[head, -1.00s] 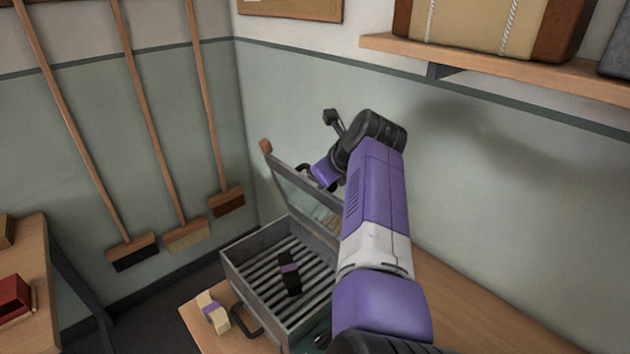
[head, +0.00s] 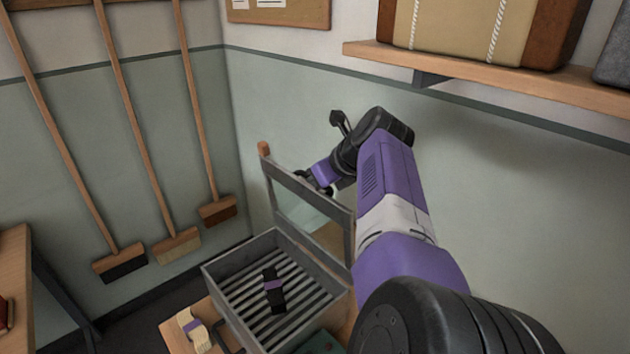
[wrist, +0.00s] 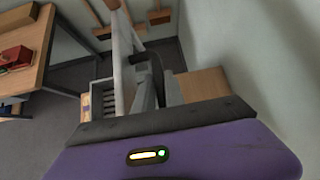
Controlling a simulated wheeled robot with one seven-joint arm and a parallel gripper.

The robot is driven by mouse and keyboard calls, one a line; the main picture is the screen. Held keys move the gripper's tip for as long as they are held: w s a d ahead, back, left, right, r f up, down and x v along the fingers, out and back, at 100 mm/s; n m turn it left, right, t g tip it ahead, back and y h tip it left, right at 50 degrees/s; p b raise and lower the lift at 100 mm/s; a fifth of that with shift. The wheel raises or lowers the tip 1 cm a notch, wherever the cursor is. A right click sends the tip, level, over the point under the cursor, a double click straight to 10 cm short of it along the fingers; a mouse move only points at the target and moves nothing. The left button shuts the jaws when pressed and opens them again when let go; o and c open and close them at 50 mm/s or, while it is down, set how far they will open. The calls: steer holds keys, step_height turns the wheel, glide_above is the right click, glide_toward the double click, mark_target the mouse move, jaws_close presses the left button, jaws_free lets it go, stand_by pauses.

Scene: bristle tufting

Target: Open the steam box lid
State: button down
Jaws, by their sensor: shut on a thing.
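The steam box (head: 225,295) is a grey metal box with a slatted rack inside, standing on a wooden bench. Its lid (head: 345,217) is a grey frame with a clear pane, raised to nearly upright at the box's back side. A wooden knob (head: 264,148) tops its far left corner. My gripper (head: 312,183) is at the lid's upper bar, shut on it; the exact contact is small and partly hidden by my wrist. In the wrist view the dark finger (wrist: 150,72) shows against the pale lid frame (wrist: 122,62).
A dark bundle with a purple band (head: 272,290) lies on the rack. A pale banded bundle (head: 193,330) lies on the bench beside the box. A loaded shelf (head: 480,72) juts out at upper right.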

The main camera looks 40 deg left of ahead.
steer(key=shift+s+f, duration=0.1)
steer(key=shift+f, duration=0.15)
